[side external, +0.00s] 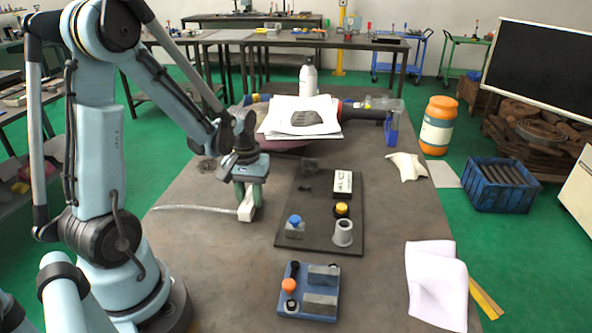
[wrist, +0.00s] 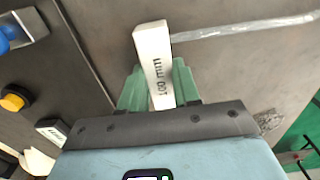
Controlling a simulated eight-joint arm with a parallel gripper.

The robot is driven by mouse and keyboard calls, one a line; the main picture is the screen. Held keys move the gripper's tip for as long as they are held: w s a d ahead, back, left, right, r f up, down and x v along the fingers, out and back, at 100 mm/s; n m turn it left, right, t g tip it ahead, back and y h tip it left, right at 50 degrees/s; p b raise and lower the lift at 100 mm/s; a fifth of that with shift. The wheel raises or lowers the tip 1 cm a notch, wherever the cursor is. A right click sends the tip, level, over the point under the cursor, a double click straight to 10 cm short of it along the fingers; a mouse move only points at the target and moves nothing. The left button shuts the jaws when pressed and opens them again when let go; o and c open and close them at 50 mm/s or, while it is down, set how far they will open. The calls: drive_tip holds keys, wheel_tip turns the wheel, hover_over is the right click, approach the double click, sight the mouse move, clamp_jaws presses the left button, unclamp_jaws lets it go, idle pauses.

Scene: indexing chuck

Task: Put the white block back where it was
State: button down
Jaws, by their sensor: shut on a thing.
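A white block (wrist: 153,62) with "100 mm" printed on it stands between the green fingers of my gripper (wrist: 158,90) in the wrist view. In the side external view my gripper (side external: 249,193) points down left of the dark board, shut on the white block (side external: 246,212), whose lower end shows below the fingers. The block is at or close above the table; I cannot tell if it touches. A second white block (side external: 343,182) with dark print lies on the dark board (side external: 290,247), and shows partly in the wrist view (wrist: 51,129).
The board also carries a blue-knobbed part (side external: 294,222), a yellow-knobbed part (side external: 341,210) and a grey ring (side external: 343,235). A blue fixture (side external: 292,308) stands in front. A clear strip (side external: 195,209) lies left of my gripper. White papers (side external: 300,116) lie behind.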

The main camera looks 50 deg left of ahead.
sight(250, 199)
drive_tip(key=c, duration=0.8)
unclamp_jaws()
drive_tip(key=shift+f, duration=0.15)
wheel_tip(250, 199, up, 12)
drive_tip(key=d+r+m+t, duration=0.1)
drive_tip(key=d+m+t, duration=0.6)
drive_tip(key=d, duration=0.8)
drive_tip(key=shift+m, duration=1)
drive_tip(key=shift+r, duration=0.1)
